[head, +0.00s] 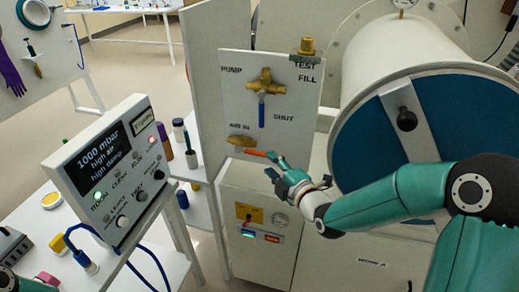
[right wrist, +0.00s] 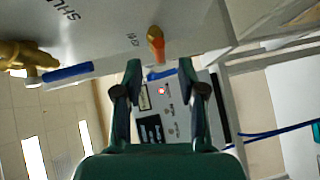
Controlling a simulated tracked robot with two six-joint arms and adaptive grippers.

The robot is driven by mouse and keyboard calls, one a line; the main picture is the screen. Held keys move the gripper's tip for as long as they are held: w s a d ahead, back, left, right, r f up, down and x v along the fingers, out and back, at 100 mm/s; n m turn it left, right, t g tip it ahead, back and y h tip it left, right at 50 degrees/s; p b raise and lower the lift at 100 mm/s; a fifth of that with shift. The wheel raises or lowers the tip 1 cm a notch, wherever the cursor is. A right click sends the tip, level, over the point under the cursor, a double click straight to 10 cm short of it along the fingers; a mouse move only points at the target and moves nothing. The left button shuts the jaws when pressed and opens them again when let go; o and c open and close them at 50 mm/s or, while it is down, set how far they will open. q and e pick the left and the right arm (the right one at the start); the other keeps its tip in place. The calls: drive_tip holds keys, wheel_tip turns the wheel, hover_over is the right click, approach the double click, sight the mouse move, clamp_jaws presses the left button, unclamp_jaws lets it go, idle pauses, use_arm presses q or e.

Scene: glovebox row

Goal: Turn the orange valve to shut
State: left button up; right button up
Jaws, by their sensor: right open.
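The orange valve is on the white panel (head: 229,72), low down at its "AIR IN" label. Its orange lever (head: 257,154) points right and slightly down from a brass body (head: 241,141). My right gripper (head: 275,167) is open at the lever's free end. In the right wrist view, the orange lever (right wrist: 156,47) shows end-on just beyond the gap between the open fingertips (right wrist: 160,68). I cannot tell whether a finger touches it. My left gripper is not in view.
Above the lever, a brass valve (head: 265,84) has a blue handle (head: 262,111) hanging down near "SHUT". A large drum with a blue end (head: 375,148) stands at the right. A control box (head: 110,165) with a display stands at the left.

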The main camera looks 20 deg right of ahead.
sight(260, 154)
drive_tip(key=p+x, duration=0.2)
drive_tip(key=x, duration=0.5)
clamp_jaws()
idle(0.3)
